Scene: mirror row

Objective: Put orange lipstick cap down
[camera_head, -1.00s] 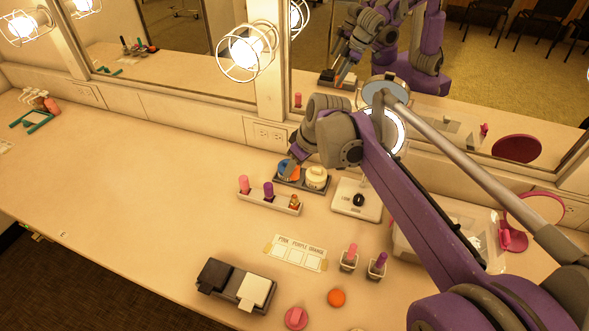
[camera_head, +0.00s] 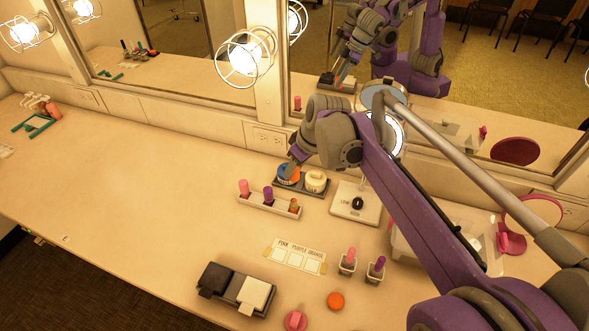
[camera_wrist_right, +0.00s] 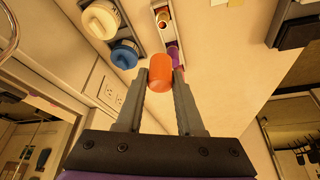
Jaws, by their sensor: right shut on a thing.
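My right gripper (camera_wrist_right: 160,85) is shut on the orange lipstick cap (camera_wrist_right: 160,72), a smooth orange cylinder between the fingertips in the wrist view. In the head view the right gripper (camera_head: 292,166) is above the counter, close to the blue-lidded jar and the back of the lipstick rack, and the cap is mostly hidden. The white rack (camera_head: 283,208) holds a pink (camera_head: 244,187), a purple (camera_head: 268,193) and an uncapped orange lipstick (camera_head: 294,205); that orange one also shows in the wrist view (camera_wrist_right: 163,17). My left gripper is not in view.
A blue-lidded jar (camera_wrist_right: 124,55) and a white-lidded jar (camera_head: 315,181) stand on a dark tray behind the rack. A labelled card (camera_head: 298,256) lies in front, beside two small holders (camera_head: 347,265). The counter's left is largely clear.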

